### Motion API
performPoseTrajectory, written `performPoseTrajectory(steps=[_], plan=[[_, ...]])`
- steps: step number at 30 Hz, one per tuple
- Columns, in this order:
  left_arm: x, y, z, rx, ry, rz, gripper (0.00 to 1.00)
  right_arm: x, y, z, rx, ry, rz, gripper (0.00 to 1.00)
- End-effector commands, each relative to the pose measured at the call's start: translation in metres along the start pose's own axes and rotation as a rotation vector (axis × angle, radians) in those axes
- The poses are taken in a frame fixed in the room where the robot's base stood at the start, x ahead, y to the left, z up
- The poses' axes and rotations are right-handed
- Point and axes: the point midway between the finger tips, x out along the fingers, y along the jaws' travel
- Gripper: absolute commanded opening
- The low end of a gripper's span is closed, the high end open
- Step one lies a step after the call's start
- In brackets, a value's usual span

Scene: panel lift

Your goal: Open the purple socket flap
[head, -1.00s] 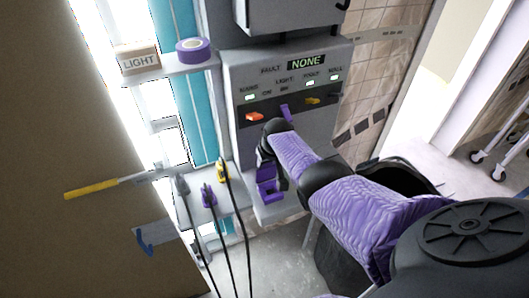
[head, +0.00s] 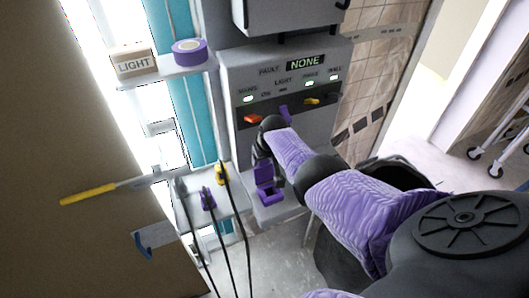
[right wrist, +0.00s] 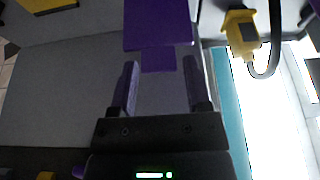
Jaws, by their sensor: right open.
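The purple socket (head: 267,190) sits at the foot of the grey panel, on its lower ledge. Its flap (head: 264,170) appears to stand up behind a dark opening, so it looks open. In the right wrist view the purple part (right wrist: 158,25) fills the top middle, with a smaller purple piece below it. My right gripper (right wrist: 160,82) is open, its two purple fingers apart with nothing gripped between them. In the head view the right gripper (head: 262,148) is just above the socket, its fingertips largely hidden by my wrist. My left gripper is not in view.
Purple (head: 207,200) and yellow (head: 221,174) cable plugs stand on the shelf left of the socket. Above are the panel's levers, including a red one (head: 252,118). A tape roll (head: 189,50) and LIGHT box (head: 133,62) sit on the upper shelf.

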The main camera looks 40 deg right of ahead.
Motion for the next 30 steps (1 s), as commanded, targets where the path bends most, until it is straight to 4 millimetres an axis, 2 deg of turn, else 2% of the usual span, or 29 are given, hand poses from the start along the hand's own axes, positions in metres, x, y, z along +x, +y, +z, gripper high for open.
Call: performPoseTrajectory(steps=[1, 2, 3, 10, 13, 17, 21, 24, 30], plan=[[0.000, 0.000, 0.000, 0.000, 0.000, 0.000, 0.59, 0.000, 0.000, 0.001, 0.000, -0.002, 0.000, 0.74], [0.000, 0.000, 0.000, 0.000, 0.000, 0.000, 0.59, 0.000, 0.000, 0.001, 0.000, -0.003, 0.000, 0.81], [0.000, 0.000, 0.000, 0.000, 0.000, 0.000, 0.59, 0.000, 0.000, 0.001, 0.000, -0.004, 0.000, 0.82], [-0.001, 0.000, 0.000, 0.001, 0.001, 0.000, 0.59, 0.000, 0.000, 0.002, 0.000, -0.007, 0.000, 0.82], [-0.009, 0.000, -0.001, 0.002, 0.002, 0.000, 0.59, -0.007, 0.000, 0.001, 0.000, -0.008, 0.001, 0.82], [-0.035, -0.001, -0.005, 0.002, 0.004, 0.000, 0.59, -0.032, 0.000, -0.001, 0.000, -0.006, 0.001, 0.82], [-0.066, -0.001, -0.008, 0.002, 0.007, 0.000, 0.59, -0.066, 0.000, -0.002, -0.002, -0.004, 0.001, 0.82], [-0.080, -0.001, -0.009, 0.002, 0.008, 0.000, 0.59, -0.085, 0.000, -0.001, -0.003, -0.004, 0.001, 0.82], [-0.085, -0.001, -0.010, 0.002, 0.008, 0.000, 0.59, -0.100, 0.000, 0.001, -0.001, -0.005, 0.000, 0.82]])
